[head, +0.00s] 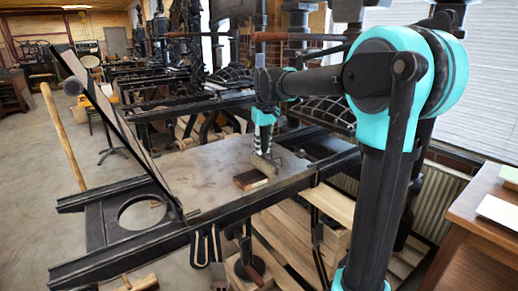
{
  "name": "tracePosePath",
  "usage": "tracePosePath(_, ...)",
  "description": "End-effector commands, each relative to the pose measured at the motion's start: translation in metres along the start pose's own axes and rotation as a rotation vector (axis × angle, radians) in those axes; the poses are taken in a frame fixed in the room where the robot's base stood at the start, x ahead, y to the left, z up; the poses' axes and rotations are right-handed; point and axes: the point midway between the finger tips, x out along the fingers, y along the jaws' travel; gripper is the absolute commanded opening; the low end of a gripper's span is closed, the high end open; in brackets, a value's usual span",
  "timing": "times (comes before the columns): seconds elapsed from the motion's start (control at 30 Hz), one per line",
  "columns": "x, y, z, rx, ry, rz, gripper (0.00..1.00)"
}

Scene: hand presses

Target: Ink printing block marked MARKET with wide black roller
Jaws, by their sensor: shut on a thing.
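My gripper (264,148) points down over the flat grey press bed (210,165). It is shut on a small tool whose dark part (289,163) shows just right of the fingers; this looks like the wide black roller, though it is small and partly hidden. A small block with a dark side and a brownish top (250,180) lies on the bed, just below and left of my fingers. It looks like the printing block, but no MARKET marking can be read. I cannot tell whether the roller touches the block or the bed.
A tilted frame (118,125) stands up at the bed's left end, with a long wooden pole (62,135) beside it. Tools hang under the front rail. Wooden planks (285,255) lie below. A brown desk (480,215) stands at right. The bed's middle is clear.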

Motion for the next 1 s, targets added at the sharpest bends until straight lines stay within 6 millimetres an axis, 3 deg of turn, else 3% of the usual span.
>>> tracePosePath(0.23,0.000,-0.001,0.000,-0.001,0.000,0.000,0.00)
tracePosePath(1.0,-0.002,-0.042,0.006,-0.002,0.000,0.000,0.00)
